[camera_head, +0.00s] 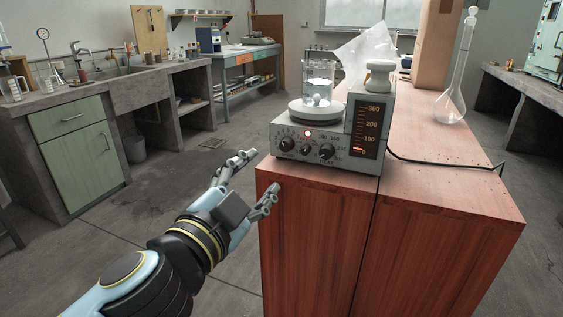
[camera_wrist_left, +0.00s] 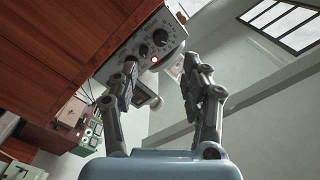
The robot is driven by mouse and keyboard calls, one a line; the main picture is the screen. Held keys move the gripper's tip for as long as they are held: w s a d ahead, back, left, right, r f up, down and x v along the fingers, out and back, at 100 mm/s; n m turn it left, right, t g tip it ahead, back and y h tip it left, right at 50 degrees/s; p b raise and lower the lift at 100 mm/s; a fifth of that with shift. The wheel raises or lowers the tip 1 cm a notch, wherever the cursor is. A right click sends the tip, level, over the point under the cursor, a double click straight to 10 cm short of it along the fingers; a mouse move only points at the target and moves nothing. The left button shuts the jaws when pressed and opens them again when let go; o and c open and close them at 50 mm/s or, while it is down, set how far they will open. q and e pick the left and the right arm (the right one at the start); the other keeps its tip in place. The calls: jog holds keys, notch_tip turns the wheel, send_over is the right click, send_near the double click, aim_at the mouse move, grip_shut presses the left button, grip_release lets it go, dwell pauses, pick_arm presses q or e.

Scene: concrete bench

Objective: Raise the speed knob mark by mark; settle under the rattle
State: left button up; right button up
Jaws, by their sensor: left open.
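A grey stirrer unit (camera_head: 340,166) stands at the front of the red-brown wooden bench. Its front has a left knob (camera_head: 286,143), a middle knob (camera_head: 306,149) and a right knob (camera_head: 326,152), below a lit red lamp (camera_head: 308,133). The scale display (camera_head: 368,127), marked 0 to 300, is lit only near 0. A glass beaker (camera_head: 318,82) sits on its round plate with pale contents. My left gripper (camera_head: 259,175) is open and empty, left of and below the knobs, apart from them. The knobs also show in the left wrist view (camera_wrist_left: 160,38).
A long-necked flask (camera_head: 452,100) stands on the bench to the right. A black cable (camera_head: 440,163) runs across the bench top from the unit. A clear plastic bag (camera_head: 362,52) is behind it. Open floor lies left of the bench.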

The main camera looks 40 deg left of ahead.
aim_at(284, 148)
pick_arm(q)
jog(key=p+x, duration=0.3)
jog(key=x, duration=0.7)
jog(key=shift+d+r, duration=0.1)
jog(key=shift+r, duration=0.05)
jog(key=shift+w, duration=0.35)
jog(key=shift+c, duration=0.4)
grip_shut()
